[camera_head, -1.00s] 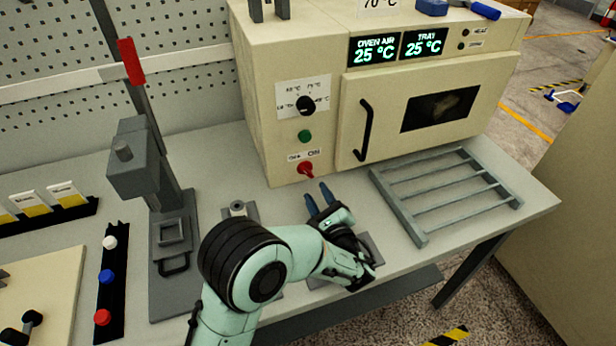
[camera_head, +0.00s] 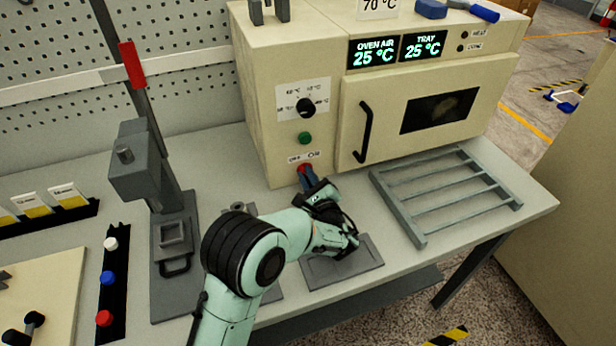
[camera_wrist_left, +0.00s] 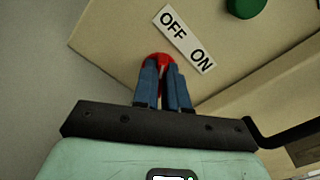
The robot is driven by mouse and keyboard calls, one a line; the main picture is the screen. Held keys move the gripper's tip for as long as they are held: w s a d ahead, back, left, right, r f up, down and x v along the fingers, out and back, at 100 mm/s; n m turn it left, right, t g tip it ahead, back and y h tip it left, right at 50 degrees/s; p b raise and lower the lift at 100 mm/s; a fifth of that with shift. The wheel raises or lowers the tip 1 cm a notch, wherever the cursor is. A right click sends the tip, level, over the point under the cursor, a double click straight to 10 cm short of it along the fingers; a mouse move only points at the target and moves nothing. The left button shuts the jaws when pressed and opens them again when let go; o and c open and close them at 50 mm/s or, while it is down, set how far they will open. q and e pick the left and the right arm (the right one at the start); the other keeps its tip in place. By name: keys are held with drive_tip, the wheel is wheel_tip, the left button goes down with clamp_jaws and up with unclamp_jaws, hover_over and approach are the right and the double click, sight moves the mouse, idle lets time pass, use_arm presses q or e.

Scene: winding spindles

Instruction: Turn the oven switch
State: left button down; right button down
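The red oven switch (camera_head: 303,169) sits low on the oven's cream front panel, under an OFF/ON label (camera_head: 304,156). My left gripper (camera_head: 308,174) is at the switch, its blue fingers close together. In the left wrist view the fingertips (camera_wrist_left: 162,66) are on both sides of the red switch (camera_wrist_left: 157,57), which shows between and just beyond them. The fingers hide much of the switch, so its exact setting is unclear. The OFF/ON label (camera_wrist_left: 187,40) is plain there. My right gripper is not in view.
The oven (camera_head: 265,110) has a green button (camera_head: 305,138), a black dial (camera_head: 306,107) and a door handle (camera_head: 365,130) near the switch. A grey rack (camera_head: 405,211) lies at the right. A grey plate (camera_head: 350,268) lies below my left gripper. A press (camera_head: 140,165) stands at the left.

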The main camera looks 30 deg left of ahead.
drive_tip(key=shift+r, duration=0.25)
use_arm(q)
drive_tip(key=shift+d+r+m+p, duration=0.1)
drive_tip(key=shift+r+m+p, duration=0.05)
drive_tip(key=shift+m+p, duration=0.9)
drive_tip(key=m+p, duration=0.2)
drive_tip(key=shift+w+r+m, duration=0.1)
drive_tip(key=shift+m, duration=0.25)
drive_tip(key=m+p, duration=0.2)
drive_tip(key=m, duration=0.1)
drive_tip(key=m+p, duration=0.3)
drive_tip(key=m, duration=0.1)
drive_tip(key=shift+w+d, duration=0.15)
drive_tip(key=shift+w, duration=0.05)
drive_tip(key=shift+f+m+p, duration=0.2)
drive_tip(key=shift+m+p, duration=0.85)
drive_tip(key=shift+m, duration=0.05)
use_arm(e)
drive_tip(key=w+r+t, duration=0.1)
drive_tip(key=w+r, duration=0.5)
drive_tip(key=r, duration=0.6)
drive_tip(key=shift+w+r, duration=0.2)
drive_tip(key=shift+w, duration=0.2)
use_arm(q)
drive_tip(key=c, duration=1.2)
unclamp_jaws()
drive_tip(key=shift+o, duration=0.2)
